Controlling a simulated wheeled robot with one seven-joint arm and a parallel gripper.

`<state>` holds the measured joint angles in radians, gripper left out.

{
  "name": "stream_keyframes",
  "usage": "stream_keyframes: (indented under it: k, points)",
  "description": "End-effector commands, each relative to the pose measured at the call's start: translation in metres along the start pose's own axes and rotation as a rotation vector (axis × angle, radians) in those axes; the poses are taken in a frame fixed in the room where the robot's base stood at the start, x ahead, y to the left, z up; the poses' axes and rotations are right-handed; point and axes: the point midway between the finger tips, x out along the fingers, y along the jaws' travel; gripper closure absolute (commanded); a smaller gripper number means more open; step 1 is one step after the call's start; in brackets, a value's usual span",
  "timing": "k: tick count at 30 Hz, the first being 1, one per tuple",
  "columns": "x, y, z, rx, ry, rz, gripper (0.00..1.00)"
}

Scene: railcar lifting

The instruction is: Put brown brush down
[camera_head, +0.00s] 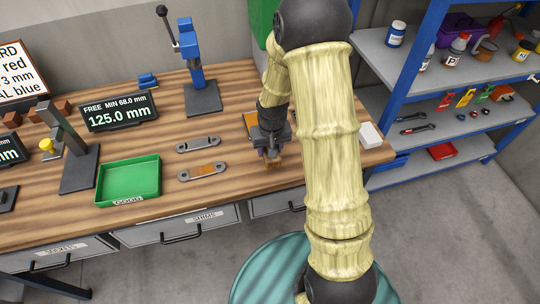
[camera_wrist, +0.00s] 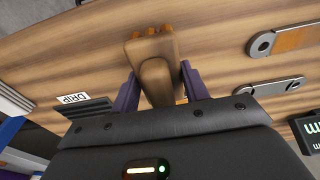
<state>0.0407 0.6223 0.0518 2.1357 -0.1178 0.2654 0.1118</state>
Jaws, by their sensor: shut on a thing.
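The brown brush (camera_wrist: 155,72) is between the two purple fingers of my gripper (camera_wrist: 158,88) in the wrist view, its wider end pointing away from the palm. In the head view, my gripper (camera_head: 268,152) is low over the right part of the wooden workbench (camera_head: 225,215). A small brown part of the brush (camera_head: 274,163) shows below the fingers there. My gripper is shut on the brush. I cannot tell whether the brush touches the bench top. My arm hides part of the bench.
A blue press (camera_head: 195,70) stands behind. A white block (camera_head: 371,135) sits at the right edge. A dark slotted piece (camera_wrist: 88,108) by a DRIP label is near the gripper.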

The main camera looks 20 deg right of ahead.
Motion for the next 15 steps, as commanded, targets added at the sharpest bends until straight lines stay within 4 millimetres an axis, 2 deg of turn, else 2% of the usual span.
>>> stream_keyframes:
  k: [4,10,15]
  points:
    - [0.009,0.0,0.002,-0.001,-0.002,0.0,0.76]
    - [0.035,0.0,0.005,-0.001,-0.004,0.0,0.76]
    - [0.041,0.0,0.005,0.0,0.001,0.0,0.76]
